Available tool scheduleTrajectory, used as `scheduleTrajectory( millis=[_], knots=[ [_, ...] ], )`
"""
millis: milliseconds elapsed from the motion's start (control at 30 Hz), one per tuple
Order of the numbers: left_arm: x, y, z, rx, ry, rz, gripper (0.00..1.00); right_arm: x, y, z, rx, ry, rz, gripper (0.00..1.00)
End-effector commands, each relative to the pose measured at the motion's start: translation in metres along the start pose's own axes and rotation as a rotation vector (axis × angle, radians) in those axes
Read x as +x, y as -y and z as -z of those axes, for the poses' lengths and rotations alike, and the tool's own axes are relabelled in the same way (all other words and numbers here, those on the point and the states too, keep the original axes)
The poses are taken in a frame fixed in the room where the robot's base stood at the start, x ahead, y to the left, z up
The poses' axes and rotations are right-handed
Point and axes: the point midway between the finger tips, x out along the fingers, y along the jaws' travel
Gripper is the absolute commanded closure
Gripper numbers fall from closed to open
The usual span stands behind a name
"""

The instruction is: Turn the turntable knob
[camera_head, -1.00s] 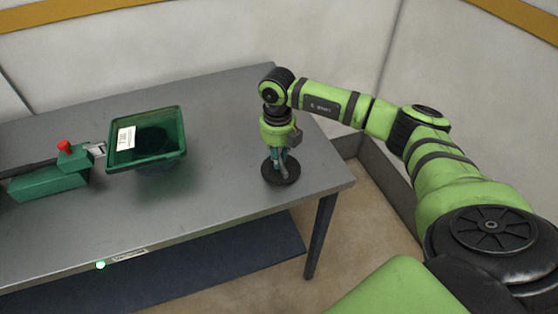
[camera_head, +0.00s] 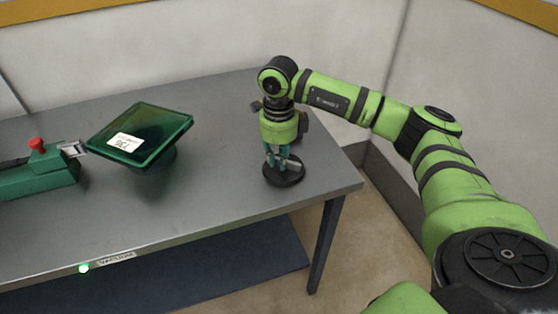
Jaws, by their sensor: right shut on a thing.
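The turntable knob is a round black disc (camera_head: 284,178) with a small grey raised part, on the table near its right end. My right gripper (camera_head: 281,160) points straight down over it, its fingers shut on the raised part, which they partly hide. A green square tray on a dark round support (camera_head: 140,135) stands tilted on the left part of the table, with a white label on it. My left gripper is not in view.
A grey metal table (camera_head: 215,160) carries everything. A green clamp-like device with a red knob (camera_head: 37,144) sits at the left edge, close to the tray. A green light (camera_head: 83,268) glows on the front edge. The table between tray and knob is clear.

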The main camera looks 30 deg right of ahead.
Motion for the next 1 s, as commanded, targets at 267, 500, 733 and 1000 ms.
scheduleTrajectory(
  millis=[267, 500, 733, 1000],
  knots=[
    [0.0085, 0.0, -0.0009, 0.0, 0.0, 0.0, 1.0, 0.0001, -0.0009, 0.0003, -0.102, 0.002, 0.0, 1.0],
    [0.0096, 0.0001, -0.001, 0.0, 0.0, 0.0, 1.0, -0.0006, -0.0011, 0.0005, -0.129, 0.001, 0.001, 1.0],
    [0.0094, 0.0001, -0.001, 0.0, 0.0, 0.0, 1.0, -0.0008, -0.0011, 0.0005, -0.129, 0.001, 0.001, 1.0],
    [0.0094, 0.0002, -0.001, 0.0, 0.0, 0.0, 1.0, -0.0007, -0.0011, 0.0005, -0.128, 0.001, 0.001, 0.56]
  ],
)
